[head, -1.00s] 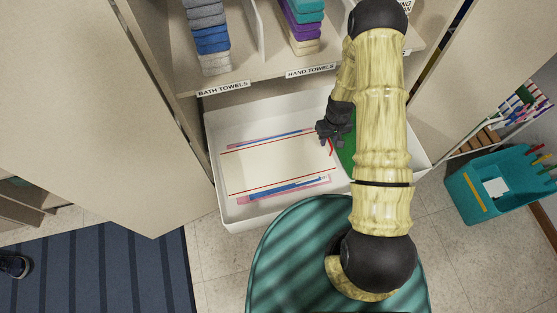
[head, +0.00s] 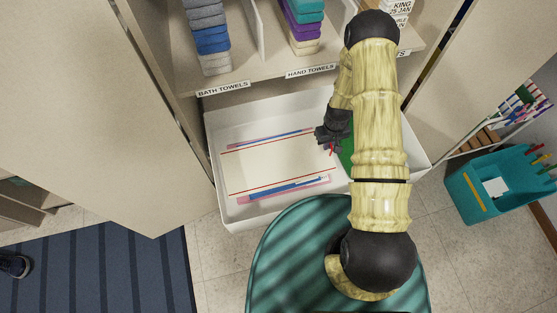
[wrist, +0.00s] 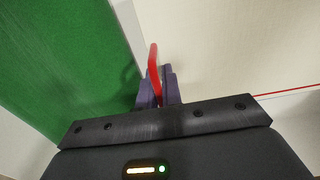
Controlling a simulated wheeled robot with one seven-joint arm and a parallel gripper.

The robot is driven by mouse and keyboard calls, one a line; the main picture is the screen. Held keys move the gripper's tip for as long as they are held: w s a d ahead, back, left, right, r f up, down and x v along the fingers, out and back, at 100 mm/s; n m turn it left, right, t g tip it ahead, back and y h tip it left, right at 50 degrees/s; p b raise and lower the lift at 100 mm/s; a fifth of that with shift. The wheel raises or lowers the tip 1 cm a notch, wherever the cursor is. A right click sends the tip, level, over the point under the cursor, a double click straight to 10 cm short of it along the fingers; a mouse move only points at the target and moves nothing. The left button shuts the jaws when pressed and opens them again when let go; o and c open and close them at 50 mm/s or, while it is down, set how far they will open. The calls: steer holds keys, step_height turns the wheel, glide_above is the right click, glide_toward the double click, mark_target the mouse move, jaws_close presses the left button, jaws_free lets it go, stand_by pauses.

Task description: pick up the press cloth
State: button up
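The press cloth (head: 275,165) appears to be the cream sheet with red lines lying flat in the white drawer. It also fills the upper right of the wrist view (wrist: 235,50). A narrow red loop (wrist: 154,66) stands up at its right edge; whether it is joined to the cloth is hard to see. My gripper (head: 322,140) is low over that edge, pointing down. In the wrist view its purple fingers (wrist: 158,92) are close together with the red loop between them, seemingly pinched. The arm hides part of the drawer's right side.
The white drawer (head: 226,208) has raised walls. Blue and pink strips (head: 285,188) show at the cloth's edges. A green item (head: 346,152) lies right of a light divider (wrist: 128,28). Towel shelves (head: 265,82) overhang behind. Cabinet doors flank the drawer; a teal caddy (head: 493,205) stands at right.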

steer(key=shift+r, duration=0.1)
jaws_close()
step_height(320, 180, up, 18)
stand_by(0.4)
stand_by(0.4)
